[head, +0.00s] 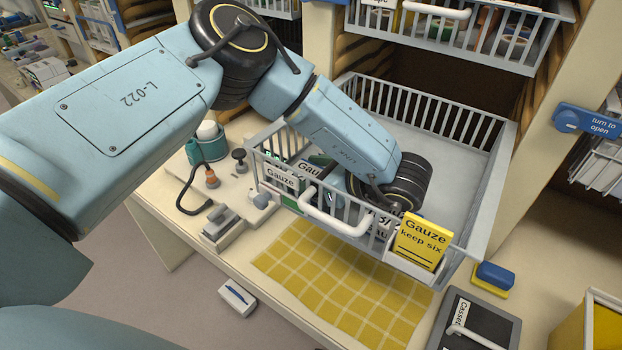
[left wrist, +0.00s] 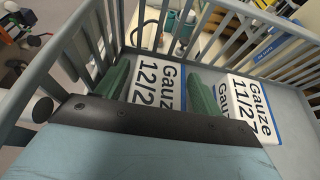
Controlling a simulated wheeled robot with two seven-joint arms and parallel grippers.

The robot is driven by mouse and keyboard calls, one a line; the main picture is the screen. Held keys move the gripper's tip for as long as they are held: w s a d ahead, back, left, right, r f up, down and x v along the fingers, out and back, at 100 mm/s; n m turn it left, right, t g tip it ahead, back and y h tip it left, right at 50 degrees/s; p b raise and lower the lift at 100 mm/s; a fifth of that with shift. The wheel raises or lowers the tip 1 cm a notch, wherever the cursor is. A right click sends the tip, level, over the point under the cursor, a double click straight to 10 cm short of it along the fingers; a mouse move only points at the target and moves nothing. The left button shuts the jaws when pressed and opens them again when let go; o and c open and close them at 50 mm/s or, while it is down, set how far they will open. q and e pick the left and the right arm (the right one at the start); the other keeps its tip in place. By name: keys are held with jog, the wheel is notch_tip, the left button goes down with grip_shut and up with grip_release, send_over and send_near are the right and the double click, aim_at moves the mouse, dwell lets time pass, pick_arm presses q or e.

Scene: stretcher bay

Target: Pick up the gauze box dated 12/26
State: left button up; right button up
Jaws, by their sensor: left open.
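The wire basket (head: 505,150) is pulled out and holds several white gauze boxes along its front. One gauze box (head: 280,178) shows at the basket's left front; another (head: 378,228) is partly covered by my left arm's wrist. In the left wrist view, my left gripper (left wrist: 158,82) is open. Its green fingers stand on either side of a gauze box (left wrist: 158,85) reading 12/2 and a last digit that I cannot read surely. Another gauze box (left wrist: 252,108), reading 11/27, lies to the right. My right gripper is not in view.
A yellow card (head: 423,240) reading "Gauze keep six" is at the basket front, right of the white handle (head: 335,215). A yellow checked mat (head: 330,285) lies clear below. A dark cassette case (head: 475,325) and blue block (head: 495,275) are at right.

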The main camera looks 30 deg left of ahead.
pick_arm(q)
jog(key=c, duration=0.8)
jog(key=shift+o, duration=0.2)
jog(key=shift+r, duration=0.15)
